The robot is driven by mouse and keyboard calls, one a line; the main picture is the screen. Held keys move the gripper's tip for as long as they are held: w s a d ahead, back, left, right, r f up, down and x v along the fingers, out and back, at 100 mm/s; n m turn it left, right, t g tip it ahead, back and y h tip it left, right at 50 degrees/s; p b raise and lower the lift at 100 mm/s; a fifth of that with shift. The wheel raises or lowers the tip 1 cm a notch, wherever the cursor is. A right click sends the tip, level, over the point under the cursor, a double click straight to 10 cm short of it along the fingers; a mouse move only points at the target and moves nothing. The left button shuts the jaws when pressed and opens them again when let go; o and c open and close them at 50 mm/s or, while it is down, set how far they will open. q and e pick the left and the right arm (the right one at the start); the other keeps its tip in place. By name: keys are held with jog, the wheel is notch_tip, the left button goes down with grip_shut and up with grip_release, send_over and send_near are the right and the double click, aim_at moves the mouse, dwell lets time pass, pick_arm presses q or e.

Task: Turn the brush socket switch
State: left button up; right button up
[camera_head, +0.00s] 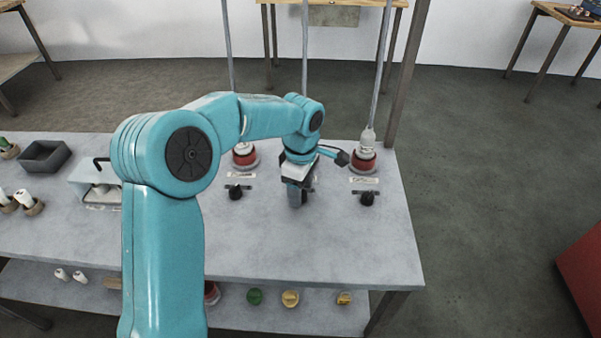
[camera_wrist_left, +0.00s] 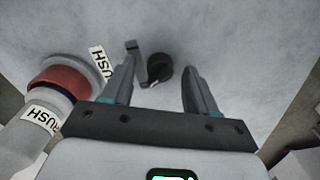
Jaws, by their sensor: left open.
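My left gripper (camera_head: 298,197) points down over the middle of the grey table. In the left wrist view it is open, with one finger to each side of a round black switch knob (camera_wrist_left: 160,73). A grey metal lever or bracket (camera_wrist_left: 138,62) stands beside the knob, close to the left finger. The brush socket (camera_wrist_left: 62,76), red and white with "BRUSH" labels, is to the left of the fingers. In the head view my gripper and arm hide this switch and most of its socket. My right gripper is out of view.
Similar sockets stand left (camera_head: 244,156) and right (camera_head: 364,160), each with a black switch, one left (camera_head: 236,192) and one right (camera_head: 367,198). A dark tray (camera_head: 44,157) is far left. The table's front (camera_head: 330,245) is clear. Thin poles rise behind.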

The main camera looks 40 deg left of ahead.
pick_arm(q)
notch_tip(320, 180, up, 16)
jog(key=p, duration=0.2)
jog(key=shift+f, duration=0.1)
dwell(0.5)
